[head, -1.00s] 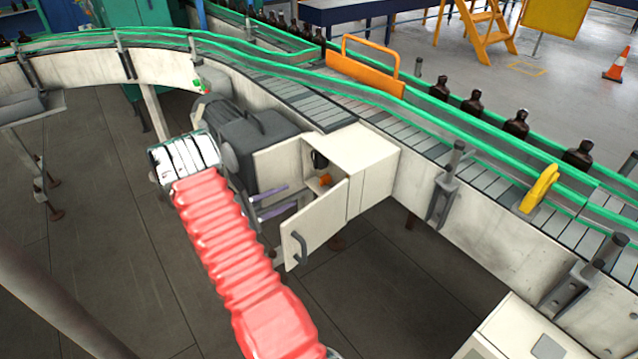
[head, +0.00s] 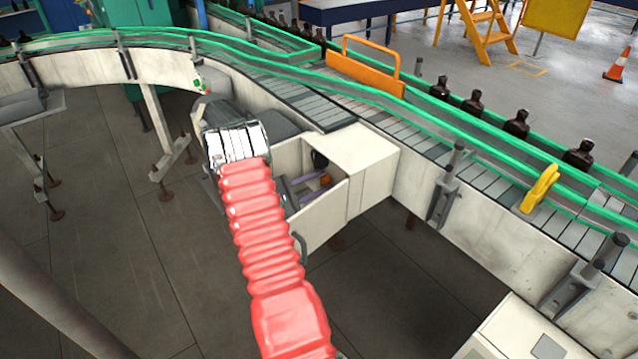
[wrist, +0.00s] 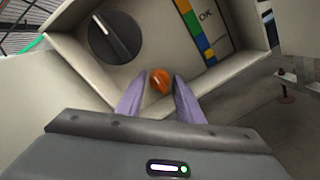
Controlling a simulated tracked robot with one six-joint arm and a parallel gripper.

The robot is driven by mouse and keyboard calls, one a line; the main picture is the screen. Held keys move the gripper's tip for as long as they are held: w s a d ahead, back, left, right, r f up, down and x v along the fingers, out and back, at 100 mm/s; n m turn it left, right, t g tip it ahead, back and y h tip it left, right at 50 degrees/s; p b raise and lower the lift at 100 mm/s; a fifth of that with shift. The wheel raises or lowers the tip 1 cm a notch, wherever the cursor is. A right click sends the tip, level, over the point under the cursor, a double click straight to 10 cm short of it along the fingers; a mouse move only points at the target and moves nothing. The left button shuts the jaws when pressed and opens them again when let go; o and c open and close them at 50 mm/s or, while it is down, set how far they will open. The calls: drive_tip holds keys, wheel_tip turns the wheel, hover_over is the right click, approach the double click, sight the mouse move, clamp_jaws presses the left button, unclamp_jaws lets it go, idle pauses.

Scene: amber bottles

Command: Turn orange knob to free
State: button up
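The orange knob (wrist: 160,81) sits inside an open cream box, low on its panel; it also shows in the head view (head: 326,180). My gripper (wrist: 159,77) reaches into the box with two pale purple fingers. The fingertips lie on either side of the knob in the wrist view, with a small gap visible at each side. I cannot tell whether they touch it or how deep they reach. The cream box (head: 368,150) has its door (head: 322,217) standing open. Any marking of the knob's position is not readable.
A large black dial (wrist: 115,38) with a white pointer sits up and left of the knob. The box stands beside the conveyor (head: 480,185), with amber bottles (head: 515,124) behind. The open door is close to my arm.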

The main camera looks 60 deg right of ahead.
drive_tip(key=shift+d, duration=0.1)
drive_tip(key=shift+c, duration=0.4)
drive_tip(key=c, duration=0.7)
drive_tip(key=shift+s+f, duration=0.1)
idle(0.8)
drive_tip(key=o, duration=0.8)
drive_tip(key=v, duration=1.4)
